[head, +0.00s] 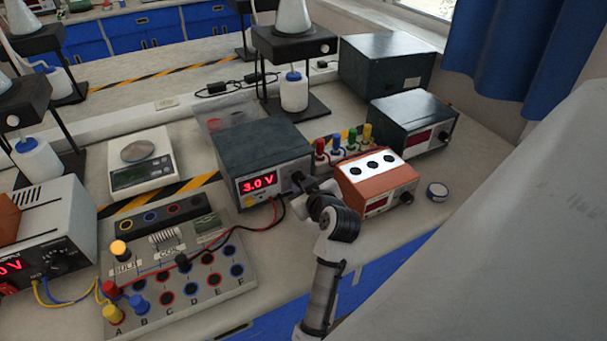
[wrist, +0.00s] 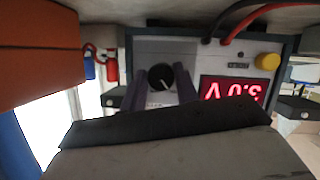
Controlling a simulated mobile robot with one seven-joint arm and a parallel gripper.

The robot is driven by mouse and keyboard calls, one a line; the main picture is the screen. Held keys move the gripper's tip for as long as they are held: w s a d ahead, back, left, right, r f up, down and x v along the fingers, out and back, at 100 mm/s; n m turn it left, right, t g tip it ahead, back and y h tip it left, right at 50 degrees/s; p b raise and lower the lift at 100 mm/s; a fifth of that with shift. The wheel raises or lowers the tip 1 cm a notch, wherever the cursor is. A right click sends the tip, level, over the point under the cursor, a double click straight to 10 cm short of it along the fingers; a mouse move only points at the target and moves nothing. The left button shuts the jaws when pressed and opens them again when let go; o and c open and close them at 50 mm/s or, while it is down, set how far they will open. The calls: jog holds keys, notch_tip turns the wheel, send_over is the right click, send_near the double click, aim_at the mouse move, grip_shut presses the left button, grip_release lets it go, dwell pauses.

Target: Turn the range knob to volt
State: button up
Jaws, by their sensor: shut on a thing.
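The dark grey instrument box (head: 262,143) with a red "3.0 V" display (head: 258,184) stands at the middle of the bench. The display appears upside down in the wrist view (wrist: 230,90). A round black knob (wrist: 160,76) with a pale pointer mark is on its front panel. My gripper (head: 299,183) is at the right side of that panel in the head view. In the wrist view its two fingers (wrist: 161,84) are on either side of the knob, shut on it. The lettering by the knob is too blurred to read, and my gripper hides the knob in the head view.
An orange meter box (head: 376,181) stands close on the right of my gripper. Colored plugs (head: 343,145) stand behind it. Red and black leads (head: 280,212) hang from the panel to a circuit board (head: 180,262). A scale (head: 140,165) is at left.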

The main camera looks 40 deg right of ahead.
jog(key=shift+m, duration=0.4)
jog(key=shift+y+p, duration=0.3)
jog(key=o, duration=1)
jog(key=shift+c, duration=0.2)
jog(key=shift+s, duration=0.1)
jog(key=b+v, duration=0.3)
jog(key=v, duration=1)
jog(key=shift+s, duration=0.3)
jog(key=shift+w+r, duration=0.1)
